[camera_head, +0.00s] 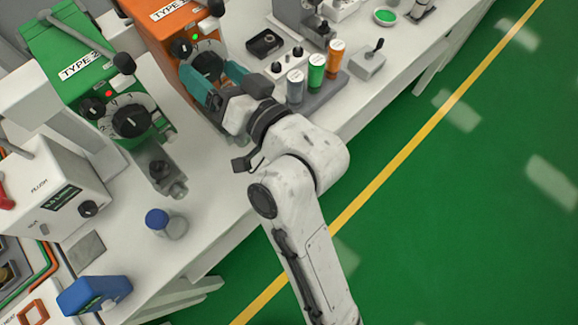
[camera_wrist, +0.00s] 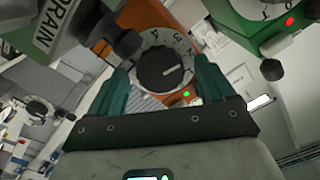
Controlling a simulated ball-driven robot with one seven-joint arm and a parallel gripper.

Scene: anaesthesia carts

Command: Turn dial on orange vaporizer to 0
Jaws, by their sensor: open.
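The orange vaporizer (camera_head: 150,32) stands on the white bench at the top of the head view, with a lit green light. Its black dial (camera_head: 207,64) sits on a white numbered face. In the wrist view the dial (camera_wrist: 162,68) is near the middle, and a white mark on it points to the right; I cannot tell which number it meets. My gripper (camera_head: 214,74) is open, with its teal fingers (camera_wrist: 161,78) on either side of the dial. Nothing is clamped, and I cannot tell whether a finger touches the dial.
A green vaporizer (camera_head: 62,45) with a red light stands to the left. A metal fitting (camera_head: 165,175) and a blue-capped bottle (camera_head: 160,222) are near the bench's front. Several coloured canisters (camera_head: 316,72) stand right of my gripper. The green floor (camera_head: 470,190) is clear.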

